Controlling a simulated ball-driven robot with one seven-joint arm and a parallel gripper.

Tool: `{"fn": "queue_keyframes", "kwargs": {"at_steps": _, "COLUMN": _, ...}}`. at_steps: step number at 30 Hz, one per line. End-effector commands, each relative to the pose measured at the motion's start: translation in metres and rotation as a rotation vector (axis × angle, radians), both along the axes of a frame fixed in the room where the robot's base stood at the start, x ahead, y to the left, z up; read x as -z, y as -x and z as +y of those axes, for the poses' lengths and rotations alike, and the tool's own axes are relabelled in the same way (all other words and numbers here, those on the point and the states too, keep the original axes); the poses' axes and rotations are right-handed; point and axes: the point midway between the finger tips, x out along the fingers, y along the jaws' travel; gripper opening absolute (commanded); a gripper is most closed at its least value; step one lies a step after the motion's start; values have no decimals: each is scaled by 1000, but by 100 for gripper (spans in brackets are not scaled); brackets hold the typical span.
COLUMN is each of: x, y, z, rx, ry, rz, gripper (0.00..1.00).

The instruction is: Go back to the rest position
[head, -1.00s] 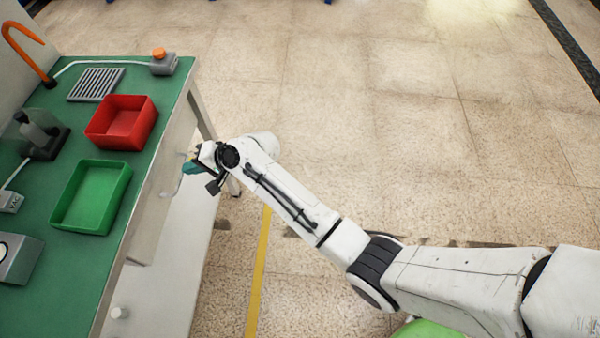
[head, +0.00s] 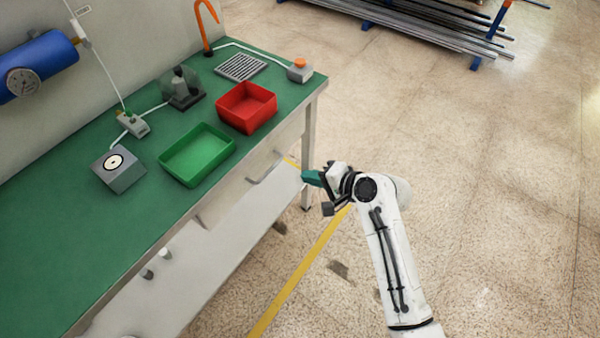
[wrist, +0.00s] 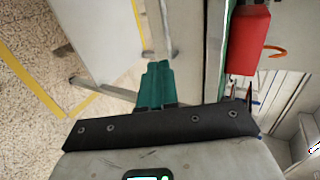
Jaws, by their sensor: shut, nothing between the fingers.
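My gripper (head: 312,178) is at the end of my white arm, in front of the bench near the drawer handle. Its teal fingers are together with nothing between them; they also show in the wrist view (wrist: 155,85). In the head view the fingers point left toward the bench front, below the level of the bench top. I cannot tell the exact gap between the fingertips and the handle.
The green-topped bench (head: 90,240) holds a red bin (head: 246,106), a green bin (head: 197,155), a grey box with a round dial (head: 118,169) and a button box (head: 299,71). A drawer handle (head: 266,168) juts from its front. Open floor (head: 500,190) lies right; pipes (head: 430,25) lie behind.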

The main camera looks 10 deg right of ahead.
Motion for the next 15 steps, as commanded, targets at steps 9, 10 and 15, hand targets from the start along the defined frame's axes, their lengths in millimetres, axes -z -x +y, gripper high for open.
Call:
{"fn": "queue_keyframes", "kwargs": {"at_steps": 9, "x": -16, "y": 21, "z": -22, "rx": 1, "ry": 0, "rz": 0, "gripper": 0}}
{"fn": "queue_keyframes", "kwargs": {"at_steps": 10, "x": -17, "y": 22, "z": -23, "rx": 0, "ry": -1, "rz": 1, "gripper": 0}}
{"fn": "queue_keyframes", "kwargs": {"at_steps": 15, "x": -17, "y": 23, "z": -23, "rx": 0, "ry": 0, "rz": 0, "gripper": 0}}
